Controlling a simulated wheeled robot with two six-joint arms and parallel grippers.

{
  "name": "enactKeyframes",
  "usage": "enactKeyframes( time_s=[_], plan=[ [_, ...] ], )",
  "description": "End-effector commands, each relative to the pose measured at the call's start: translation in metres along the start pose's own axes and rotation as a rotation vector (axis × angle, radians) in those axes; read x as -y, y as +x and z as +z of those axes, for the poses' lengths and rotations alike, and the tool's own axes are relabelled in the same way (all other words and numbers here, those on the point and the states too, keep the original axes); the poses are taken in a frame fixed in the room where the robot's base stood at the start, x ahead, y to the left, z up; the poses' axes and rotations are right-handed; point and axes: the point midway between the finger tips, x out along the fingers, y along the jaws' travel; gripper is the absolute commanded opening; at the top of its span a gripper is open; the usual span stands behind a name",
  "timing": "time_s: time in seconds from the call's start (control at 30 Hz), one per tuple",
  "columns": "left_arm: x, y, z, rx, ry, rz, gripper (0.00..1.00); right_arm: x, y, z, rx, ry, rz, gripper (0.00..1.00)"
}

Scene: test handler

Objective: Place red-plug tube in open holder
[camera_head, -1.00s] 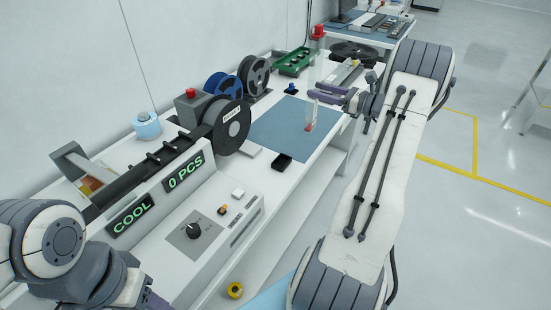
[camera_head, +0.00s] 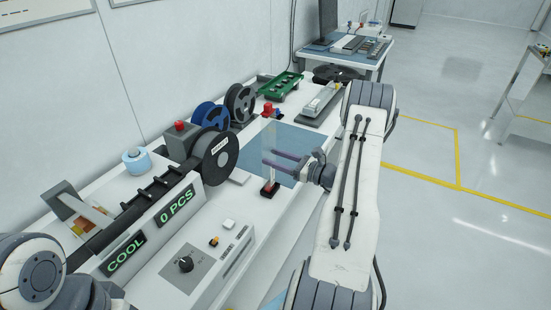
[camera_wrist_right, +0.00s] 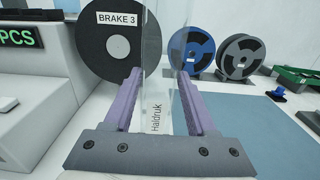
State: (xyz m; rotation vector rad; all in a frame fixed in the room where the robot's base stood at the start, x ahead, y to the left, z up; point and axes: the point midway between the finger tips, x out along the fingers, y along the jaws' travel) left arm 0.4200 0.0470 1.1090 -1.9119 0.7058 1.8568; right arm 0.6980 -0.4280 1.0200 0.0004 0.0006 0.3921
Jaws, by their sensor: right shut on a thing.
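The clear tube (camera_head: 268,140) stands upright in my right gripper (camera_head: 270,158). It has a red plug at its top and red at its lower end. My right gripper is shut around its middle. In the right wrist view the tube (camera_wrist_right: 157,95) is between the purple fingers, with dark lettering on it. The small black holder (camera_head: 268,192) is on the white bench directly below the tube. The red lower end appears at or just above the holder; I cannot tell whether it is inside. My left gripper is out of view.
A blue mat (camera_head: 305,140) lies beyond the holder. Black and blue reels (camera_head: 212,157) stand at left, beside a machine (camera_head: 180,205) reading "COOL" and "0 PCS". A green tray (camera_head: 280,86) is at the back.

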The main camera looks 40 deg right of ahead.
Motion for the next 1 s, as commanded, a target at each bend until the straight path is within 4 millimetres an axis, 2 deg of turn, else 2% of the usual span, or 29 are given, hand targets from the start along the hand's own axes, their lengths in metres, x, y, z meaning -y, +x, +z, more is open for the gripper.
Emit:
enactKeyframes(
  time_s=[0.1,0.3,0.33,0.4,0.77,0.87,1.0],
  plan=[
    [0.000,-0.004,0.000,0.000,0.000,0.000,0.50,0.000,0.000,-0.008,0.001,0.000,0.000,0.01],
    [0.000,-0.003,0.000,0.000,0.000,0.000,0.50,0.000,0.000,-0.009,0.001,-0.002,0.000,0.01],
    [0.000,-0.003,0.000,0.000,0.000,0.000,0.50,0.000,0.000,-0.010,0.001,-0.001,0.000,0.64],
    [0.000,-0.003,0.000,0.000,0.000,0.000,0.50,0.000,0.000,-0.010,0.001,-0.001,0.000,0.87],
    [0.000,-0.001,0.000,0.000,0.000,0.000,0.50,0.001,-0.003,-0.010,0.001,-0.001,-0.001,0.87],
    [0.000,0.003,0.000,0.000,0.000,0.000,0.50,0.001,-0.014,-0.011,0.001,0.000,-0.003,0.87],
    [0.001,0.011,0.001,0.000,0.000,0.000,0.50,0.002,-0.041,-0.012,0.001,-0.002,-0.006,0.87]
  ],
)
